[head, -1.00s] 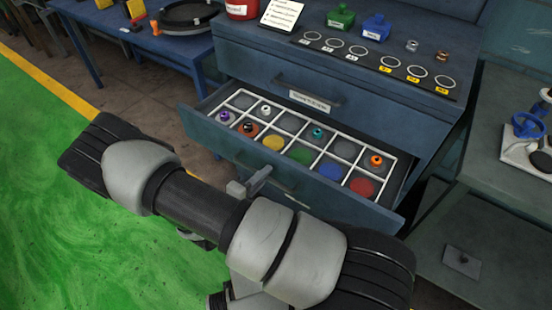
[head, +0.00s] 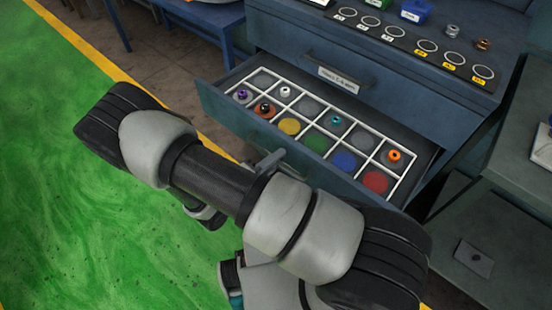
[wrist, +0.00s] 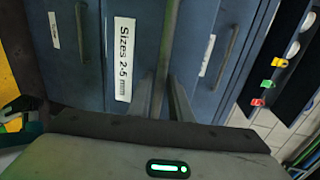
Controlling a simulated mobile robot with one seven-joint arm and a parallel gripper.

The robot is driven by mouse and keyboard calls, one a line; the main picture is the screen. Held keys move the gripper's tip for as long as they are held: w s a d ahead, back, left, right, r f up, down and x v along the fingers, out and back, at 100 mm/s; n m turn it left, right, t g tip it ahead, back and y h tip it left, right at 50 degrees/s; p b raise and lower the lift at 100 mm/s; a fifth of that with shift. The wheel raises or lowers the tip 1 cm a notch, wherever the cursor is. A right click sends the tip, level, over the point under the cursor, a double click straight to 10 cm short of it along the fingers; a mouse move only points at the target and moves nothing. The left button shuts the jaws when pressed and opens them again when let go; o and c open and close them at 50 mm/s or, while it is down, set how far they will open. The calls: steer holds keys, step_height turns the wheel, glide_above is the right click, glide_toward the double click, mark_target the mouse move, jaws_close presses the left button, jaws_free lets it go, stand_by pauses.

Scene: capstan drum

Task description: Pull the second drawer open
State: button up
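The second drawer (head: 230,112) stands partly open in the head view, below a closed top drawer (head: 400,105). It holds a white divider grid with coloured discs and small knobs. In the wrist view, turned sideways, the middle front, labelled "Sizes 2-5 mm" (wrist: 124,60), appears to be this drawer. Part of my gripper (head: 266,163) shows at the middle of the drawer front in the head view; my arm hides much of the front. In the wrist view the fingers (wrist: 170,100) are close together beside a long upright bar, apparently the handle. Their grip is unclear.
A mat with rings (head: 415,45) and small containers lies on the cabinet top. A grey bench (head: 500,150) with a lower shelf stands close on the right. A blue table (head: 200,25) is at the back left. Green floor (head: 90,220) on the left is clear.

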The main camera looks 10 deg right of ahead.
steer(key=p+v, duration=0.1)
steer(key=v, duration=1.6)
steer(key=shift+a, duration=0.25)
steer(key=shift+s, duration=0.1)
